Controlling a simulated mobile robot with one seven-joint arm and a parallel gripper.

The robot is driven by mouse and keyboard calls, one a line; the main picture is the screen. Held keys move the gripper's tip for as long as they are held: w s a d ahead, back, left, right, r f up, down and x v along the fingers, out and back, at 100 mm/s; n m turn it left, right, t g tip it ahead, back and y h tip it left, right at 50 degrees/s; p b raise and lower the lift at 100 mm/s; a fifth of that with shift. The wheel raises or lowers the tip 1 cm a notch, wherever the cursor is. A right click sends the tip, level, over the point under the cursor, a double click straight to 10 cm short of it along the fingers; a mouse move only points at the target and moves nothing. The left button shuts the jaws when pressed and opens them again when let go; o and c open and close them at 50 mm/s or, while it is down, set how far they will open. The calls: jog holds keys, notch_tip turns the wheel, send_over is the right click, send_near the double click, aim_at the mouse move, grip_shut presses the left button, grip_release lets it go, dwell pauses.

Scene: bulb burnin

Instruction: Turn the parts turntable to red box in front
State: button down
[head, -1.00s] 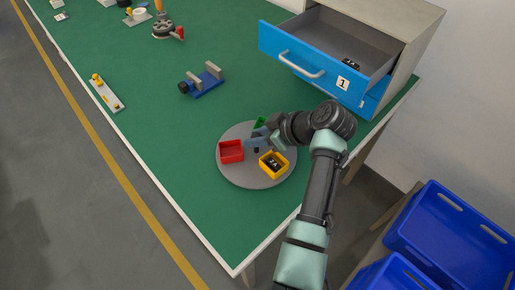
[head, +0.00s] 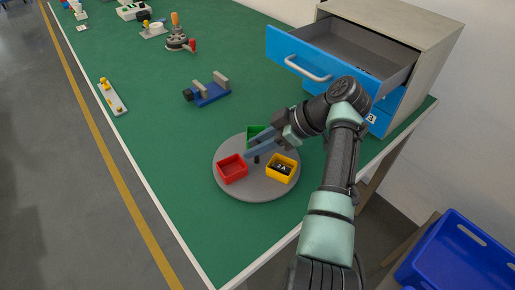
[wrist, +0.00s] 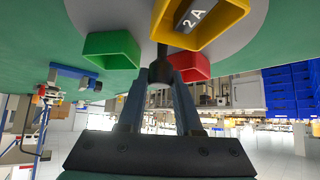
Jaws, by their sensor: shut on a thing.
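The grey round parts turntable (head: 256,190) lies on the green table near its front corner. It carries a red box (head: 232,170) at its left, slightly towards the front, a yellow box (head: 281,168) at the right and a green box (head: 256,135) at the back. The yellow box holds a dark piece marked 2A. My gripper (head: 257,156) reaches in from the right over the turntable. In the wrist view its fingers (wrist: 160,78) are closed on the dark centre post (wrist: 161,58). The red box (wrist: 192,67) is partly hidden there behind the post and finger.
A cabinet with an open blue drawer (head: 290,52) stands at the back right, near my arm. A blue vise-like fixture (head: 209,93) and a white strip with yellow parts (head: 112,97) lie further back.

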dwell(0.4)
jog(key=c, duration=0.9)
grip_release()
jog(key=v, duration=0.7)
jog(key=shift+d+r, duration=0.15)
jog(key=shift+d, duration=0.1)
